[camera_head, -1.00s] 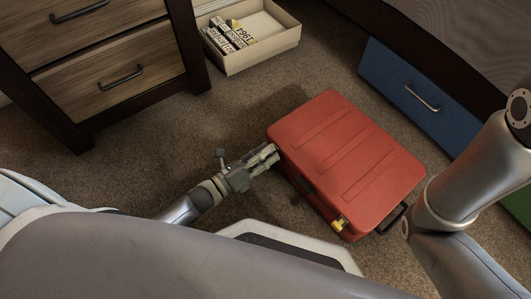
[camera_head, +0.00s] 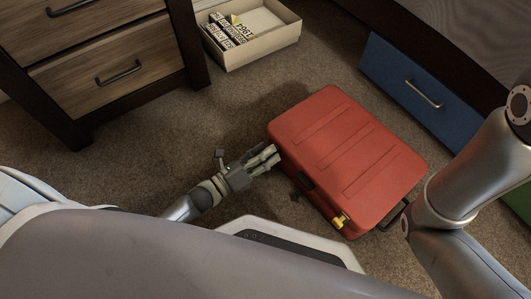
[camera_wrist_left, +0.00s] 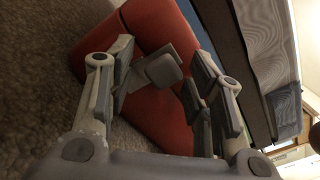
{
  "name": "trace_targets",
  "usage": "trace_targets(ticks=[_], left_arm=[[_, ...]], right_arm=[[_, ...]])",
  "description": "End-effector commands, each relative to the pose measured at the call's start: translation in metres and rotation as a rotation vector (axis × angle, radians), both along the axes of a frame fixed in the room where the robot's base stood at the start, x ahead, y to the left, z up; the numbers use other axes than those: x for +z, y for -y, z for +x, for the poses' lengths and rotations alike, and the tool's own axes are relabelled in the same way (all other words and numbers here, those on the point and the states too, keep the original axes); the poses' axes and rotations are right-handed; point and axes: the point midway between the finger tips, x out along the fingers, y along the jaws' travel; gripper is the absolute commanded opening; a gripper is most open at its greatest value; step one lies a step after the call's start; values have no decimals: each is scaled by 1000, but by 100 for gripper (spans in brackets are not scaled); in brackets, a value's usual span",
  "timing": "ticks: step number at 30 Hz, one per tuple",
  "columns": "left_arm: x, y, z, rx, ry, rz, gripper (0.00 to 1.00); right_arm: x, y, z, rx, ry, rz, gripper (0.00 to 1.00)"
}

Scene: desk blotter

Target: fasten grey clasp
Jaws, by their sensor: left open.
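A red case (camera_head: 345,160) lies flat on the carpet. The grey clasp (camera_wrist_left: 160,68) shows in the left wrist view as a grey flap standing out from the case's red side, between my open fingers. I cannot tell whether either finger touches it. In the head view the clasp is not clearly seen near the fingers. My left gripper (camera_head: 268,160) is open beside the case's left end. A yellow clasp (camera_head: 341,221) sits on the near side of the case, toward its right end. My right gripper is out of view.
A blue drawer (camera_head: 415,90) is at upper right.

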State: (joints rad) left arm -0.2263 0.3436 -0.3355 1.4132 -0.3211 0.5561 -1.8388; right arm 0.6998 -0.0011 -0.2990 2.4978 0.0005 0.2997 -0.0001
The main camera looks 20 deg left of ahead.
Motion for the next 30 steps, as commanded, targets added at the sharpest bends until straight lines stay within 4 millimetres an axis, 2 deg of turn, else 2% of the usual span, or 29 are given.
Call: trace_targets(ticks=[18, 23, 30], left_arm=[[-1, -58, -88, 0, -5, 1, 47], [-1, -64, -97, -1, -2, 1, 47], [0, -65, -98, 0, -1, 1, 47]], right_arm=[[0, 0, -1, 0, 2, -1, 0], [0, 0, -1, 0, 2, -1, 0], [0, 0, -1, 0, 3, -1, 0]])
